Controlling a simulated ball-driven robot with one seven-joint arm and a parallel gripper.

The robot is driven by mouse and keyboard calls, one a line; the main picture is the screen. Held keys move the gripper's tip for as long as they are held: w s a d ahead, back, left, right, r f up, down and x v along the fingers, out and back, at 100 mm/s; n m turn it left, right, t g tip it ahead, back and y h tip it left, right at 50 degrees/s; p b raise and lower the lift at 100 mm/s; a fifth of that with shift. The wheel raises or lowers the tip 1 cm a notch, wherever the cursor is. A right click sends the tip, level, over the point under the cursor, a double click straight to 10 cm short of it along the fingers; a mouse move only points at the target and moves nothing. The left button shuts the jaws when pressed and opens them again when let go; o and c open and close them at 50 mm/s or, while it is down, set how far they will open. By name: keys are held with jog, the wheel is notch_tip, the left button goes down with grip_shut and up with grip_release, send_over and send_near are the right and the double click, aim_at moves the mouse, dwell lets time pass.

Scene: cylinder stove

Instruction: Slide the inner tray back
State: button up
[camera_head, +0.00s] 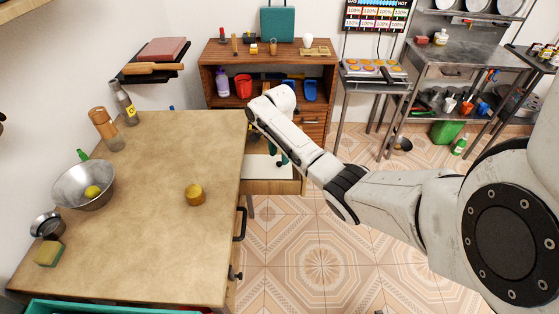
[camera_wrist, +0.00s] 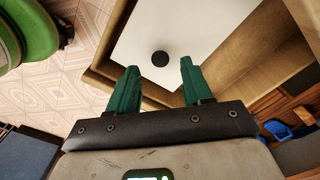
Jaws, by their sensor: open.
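The inner tray (camera_head: 264,168) is a flat white panel inside an open wooden drawer (camera_head: 272,187) at the right side of the table. In the wrist view the white tray (camera_wrist: 195,35) fills the upper middle, with a round black knob (camera_wrist: 160,59) on it. My gripper (camera_wrist: 157,72) is open, its two green fingers apart and pointing toward the tray. The knob appears between and just beyond the fingertips; I cannot tell whether they touch the tray. In the head view my arm hides most of the gripper and part of the tray.
The wooden table (camera_head: 150,240) holds a metal bowl (camera_head: 84,186), a yellow round object (camera_head: 195,195) and a sponge (camera_head: 49,253). A wooden shelf (camera_head: 220,58) stands behind the drawer. Tiled floor to the right of the table is clear. A green round object (camera_wrist: 28,28) shows in the wrist view.

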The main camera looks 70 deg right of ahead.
aim_at(279, 163)
jog(key=shift+f, duration=1.65)
grip_shut()
